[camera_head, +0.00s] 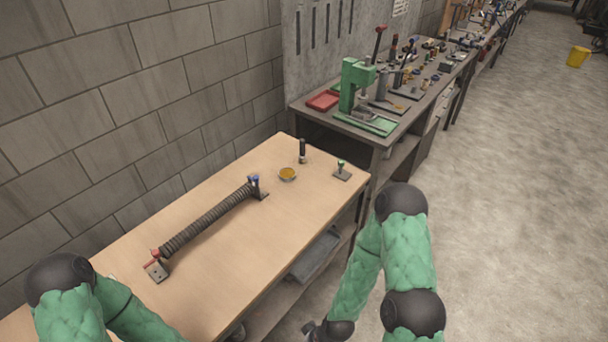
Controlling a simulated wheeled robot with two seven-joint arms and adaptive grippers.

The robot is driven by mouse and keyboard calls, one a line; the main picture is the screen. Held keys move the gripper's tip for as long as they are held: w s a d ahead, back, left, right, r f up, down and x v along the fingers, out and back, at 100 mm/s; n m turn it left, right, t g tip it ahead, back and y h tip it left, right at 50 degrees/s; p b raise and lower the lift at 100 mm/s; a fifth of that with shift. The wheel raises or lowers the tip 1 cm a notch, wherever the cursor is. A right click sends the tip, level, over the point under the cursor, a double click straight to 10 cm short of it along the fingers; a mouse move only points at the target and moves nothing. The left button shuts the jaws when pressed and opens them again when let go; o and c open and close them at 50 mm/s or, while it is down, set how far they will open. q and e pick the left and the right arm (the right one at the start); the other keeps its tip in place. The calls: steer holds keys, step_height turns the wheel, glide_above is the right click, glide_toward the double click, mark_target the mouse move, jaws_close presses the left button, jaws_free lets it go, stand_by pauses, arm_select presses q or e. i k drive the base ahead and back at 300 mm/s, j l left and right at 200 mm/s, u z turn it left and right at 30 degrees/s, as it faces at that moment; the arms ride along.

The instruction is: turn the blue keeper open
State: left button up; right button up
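The blue keeper (254,180) is a small blue part on a dark upright bracket at the far end of a ribbed dark tube (205,221). The tube lies across the wooden table. A red part (152,264) sits on a similar bracket at its near end. Whether the blue keeper is open or shut is too small to tell. My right gripper (308,328) is low at the bottom edge, beside the table and far from the keeper; its fingers are unclear. A dark shape at the bottom edge, left of it, may be my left gripper (237,332), mostly cut off.
The table (235,265) also bears a yellow dish (287,174), a dark upright cylinder (302,151) and a green-topped piece on a plate (341,170). A grey bin (315,256) is below. A cluttered bench with a green press (355,85) stands behind; a block wall is left.

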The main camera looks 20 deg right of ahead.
mark_target(256, 179)
steer(key=z, duration=0.15)
steer(key=i+l, duration=0.15)
steer(key=l, duration=0.25)
steer(key=i+l, duration=0.15)
steer(key=l, duration=0.25)
steer(key=i+l, duration=0.2)
steer(key=l, duration=0.2)
steer(key=l+u, duration=0.2)
steer(key=u, duration=0.3)
steer(key=i+l+u, duration=0.1)
steer(key=l+u, duration=0.15)
steer(key=u, duration=0.2)
steer(key=l+u, duration=0.2)
steer(key=u, duration=0.3)
